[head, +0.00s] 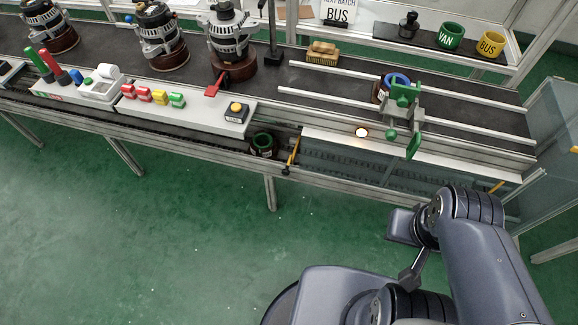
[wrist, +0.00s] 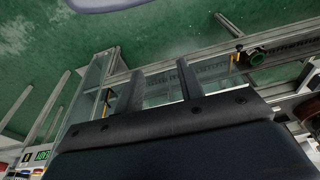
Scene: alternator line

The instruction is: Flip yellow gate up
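A thin yellow gate bar (head: 293,151) stands at the lower channel, just right of a dark brown cup (head: 263,146) with a green rim. In the wrist view the yellow bar (wrist: 237,58) shows small at the upper right, beside the cup (wrist: 256,57). A second yellow bar (head: 497,187) is at the channel's right end, and it looks like the yellow piece at left in the wrist view (wrist: 106,97). I cannot tell which is meant. My gripper (wrist: 161,80) is open and empty, apart from both bars. Its fingers are not clear in the head view.
A green clamp-like fixture (head: 403,95) stands on the upper rails above the channel, near a lit round lamp (head: 362,132). A white button panel (head: 145,97) lies to the left. A glass-sided frame (head: 560,115) bounds the right end. The green floor in front is open.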

